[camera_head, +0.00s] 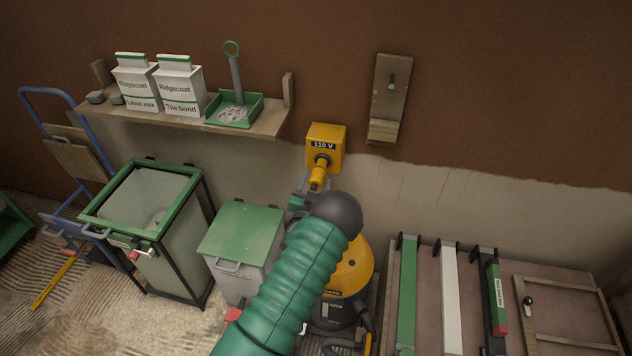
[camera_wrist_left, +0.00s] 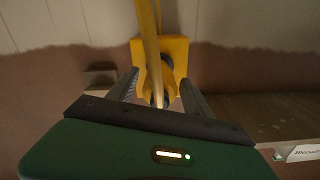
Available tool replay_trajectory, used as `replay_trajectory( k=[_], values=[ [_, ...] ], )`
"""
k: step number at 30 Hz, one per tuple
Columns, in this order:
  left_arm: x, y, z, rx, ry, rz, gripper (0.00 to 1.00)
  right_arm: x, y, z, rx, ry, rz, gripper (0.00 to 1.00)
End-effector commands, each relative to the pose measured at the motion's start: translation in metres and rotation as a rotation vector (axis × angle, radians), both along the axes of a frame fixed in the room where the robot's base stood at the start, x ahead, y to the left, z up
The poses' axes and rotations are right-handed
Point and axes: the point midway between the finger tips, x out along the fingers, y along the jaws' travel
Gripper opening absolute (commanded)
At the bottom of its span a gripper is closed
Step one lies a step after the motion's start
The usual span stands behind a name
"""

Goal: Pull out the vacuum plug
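The yellow vacuum plug (camera_head: 318,178) sits in the yellow 110 V socket box (camera_head: 326,141) on the wall. My left gripper (camera_head: 304,193) is just below the box beside the plug, partly hidden by my green-sleeved arm. In the left wrist view its two grey fingers (camera_wrist_left: 157,82) stand apart, one on each side of the yellow plug and cable (camera_wrist_left: 151,45). Gaps show between fingers and plug. The socket box (camera_wrist_left: 176,50) is straight ahead there. The yellow and black vacuum (camera_head: 352,270) stands on the floor, partly behind my arm. My right gripper is not in view.
A wooden shelf (camera_head: 190,121) with two Ridgecoat boxes and a green tray (camera_head: 246,112) is left of the socket. A wooden holder (camera_head: 388,100) hangs to its right. A green-lidded bin (camera_head: 240,236) and a green-rimmed bin (camera_head: 146,248) stand below.

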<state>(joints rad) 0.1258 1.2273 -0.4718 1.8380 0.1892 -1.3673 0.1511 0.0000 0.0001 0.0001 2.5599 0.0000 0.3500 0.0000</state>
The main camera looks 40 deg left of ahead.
Motion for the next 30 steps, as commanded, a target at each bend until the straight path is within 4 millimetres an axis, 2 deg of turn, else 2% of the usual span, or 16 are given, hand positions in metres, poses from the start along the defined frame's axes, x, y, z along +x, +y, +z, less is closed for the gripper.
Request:
replay_trajectory(
  k=[9, 13, 17, 24, 30],
  values=[
    [-0.001, 0.000, 0.001, 0.002, -0.003, 0.001, 0.62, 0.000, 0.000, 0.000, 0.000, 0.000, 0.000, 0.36],
    [-0.012, -0.006, 0.001, 0.000, 0.000, 0.002, 0.62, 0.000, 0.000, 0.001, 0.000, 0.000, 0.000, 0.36],
    [-0.040, -0.021, 0.001, -0.001, 0.001, 0.002, 0.62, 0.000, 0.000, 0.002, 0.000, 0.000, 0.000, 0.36],
    [-0.103, -0.056, -0.001, -0.001, 0.004, 0.001, 0.62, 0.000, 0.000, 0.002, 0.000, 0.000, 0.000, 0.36],
    [-0.138, -0.075, -0.002, -0.001, 0.002, 0.001, 0.62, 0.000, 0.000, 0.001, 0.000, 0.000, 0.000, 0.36]
  ],
)
